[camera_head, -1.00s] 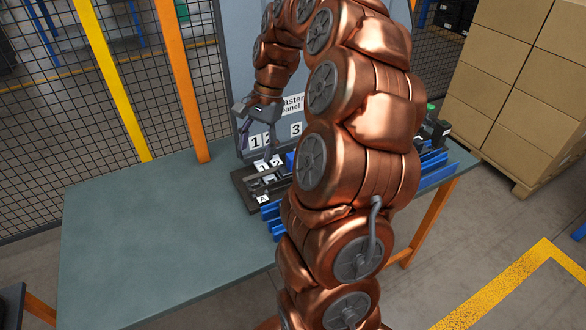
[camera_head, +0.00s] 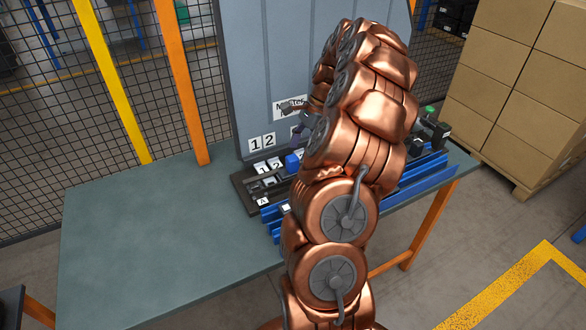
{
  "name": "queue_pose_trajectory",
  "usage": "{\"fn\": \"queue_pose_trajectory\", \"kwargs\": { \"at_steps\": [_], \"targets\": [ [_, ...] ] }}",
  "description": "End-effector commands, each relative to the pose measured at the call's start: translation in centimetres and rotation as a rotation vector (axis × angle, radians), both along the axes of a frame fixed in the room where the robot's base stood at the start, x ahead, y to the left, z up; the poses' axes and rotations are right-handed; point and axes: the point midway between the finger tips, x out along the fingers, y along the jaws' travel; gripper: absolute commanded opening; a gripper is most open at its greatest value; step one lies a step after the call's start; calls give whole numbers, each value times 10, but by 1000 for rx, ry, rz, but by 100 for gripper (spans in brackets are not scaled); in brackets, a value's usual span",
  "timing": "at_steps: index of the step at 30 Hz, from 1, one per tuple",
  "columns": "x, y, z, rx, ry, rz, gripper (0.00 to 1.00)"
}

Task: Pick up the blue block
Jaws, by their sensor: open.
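The blue block (camera_head: 292,162) sits on the dark rack on the workbench, just left of my arm, and only part of it shows. My gripper (camera_head: 299,139) is partly hidden behind my own copper arm. Its grey fingers point down in front of the grey panel, above and slightly right of the blue block. It is open, and I see nothing held in it. The exact gap between the fingers and the block cannot be told from this view.
The dark rack (camera_head: 240,187) holds small numbered and lettered parts. Blue rails (camera_head: 410,190) run along its front. A grey panel (camera_head: 250,70) stands behind it. The left of the workbench (camera_head: 140,235) is clear. Stacked cartons (camera_head: 520,90) stand at the right.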

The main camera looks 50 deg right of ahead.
Motion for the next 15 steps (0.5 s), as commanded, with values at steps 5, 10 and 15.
{"fn": "queue_pose_trajectory", "kwargs": {
  "at_steps": [5,10,15],
  "targets": [
    [2,6,-7,1,1,2,62],
    [5,16,-22,0,1,3,62],
    [8,22,-41,0,-1,2,62]
  ]
}}
